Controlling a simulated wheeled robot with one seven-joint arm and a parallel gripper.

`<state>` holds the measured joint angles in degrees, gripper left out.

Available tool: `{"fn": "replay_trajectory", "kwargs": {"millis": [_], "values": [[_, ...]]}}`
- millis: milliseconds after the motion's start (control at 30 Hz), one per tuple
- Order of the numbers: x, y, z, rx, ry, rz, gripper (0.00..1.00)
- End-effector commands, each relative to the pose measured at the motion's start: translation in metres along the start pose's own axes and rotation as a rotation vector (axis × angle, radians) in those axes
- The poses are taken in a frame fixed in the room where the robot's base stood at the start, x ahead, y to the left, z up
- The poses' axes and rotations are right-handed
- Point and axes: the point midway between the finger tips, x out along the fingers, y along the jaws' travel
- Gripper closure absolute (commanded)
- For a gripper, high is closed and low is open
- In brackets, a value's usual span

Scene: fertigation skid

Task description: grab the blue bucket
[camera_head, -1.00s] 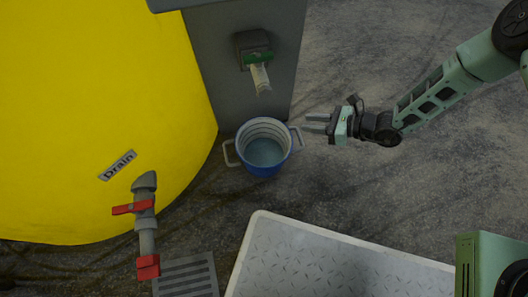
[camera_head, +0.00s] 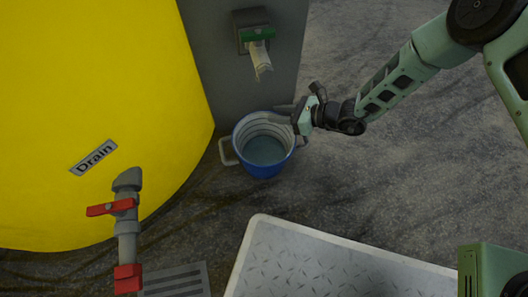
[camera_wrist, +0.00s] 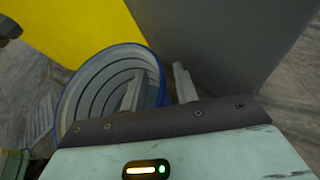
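The blue bucket (camera_head: 262,170) stands upright on the floor in front of the grey cabinet, with a pale ribbed inside and a handle on each side. In the wrist view the bucket (camera_wrist: 68,98) is at the left, its open mouth showing. My gripper (camera_head: 280,112) is at the bucket's right rear rim, reaching in from the right. In the wrist view my gripper (camera_wrist: 157,80) is open: one finger lies over the bucket's mouth and the other outside its rim. The right handle is partly hidden by my gripper, and I cannot tell whether the fingers touch the bucket.
A yellow tank (camera_head: 90,100) with a drain pipe and red valve (camera_head: 110,208) stands left. The grey cabinet (camera_head: 285,60), with a green-marked dispenser (camera_head: 256,35), rises behind the bucket. A metal tread plate (camera_head: 310,265) lies in front. Floor to the right is clear.

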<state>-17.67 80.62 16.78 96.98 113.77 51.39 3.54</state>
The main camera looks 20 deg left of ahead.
Motion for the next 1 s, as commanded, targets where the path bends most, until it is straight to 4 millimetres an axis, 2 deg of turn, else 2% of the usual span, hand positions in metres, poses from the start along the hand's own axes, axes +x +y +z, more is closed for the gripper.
{"fn": "replay_trajectory", "kwargs": {"millis": [267, 367, 400, 1000], "values": [[0.0021, -0.0002, 0.001, 0.0, 0.0, -0.001, 0.7], [0.0021, -0.0002, 0.001, 0.0, 0.0, -0.001, 0.98], [0.002, -0.0002, 0.0009, 0.0, 0.0, -0.001, 1.0], [0.0016, -0.0003, -0.0008, 0.001, 0.003, -0.001, 1.0]]}}
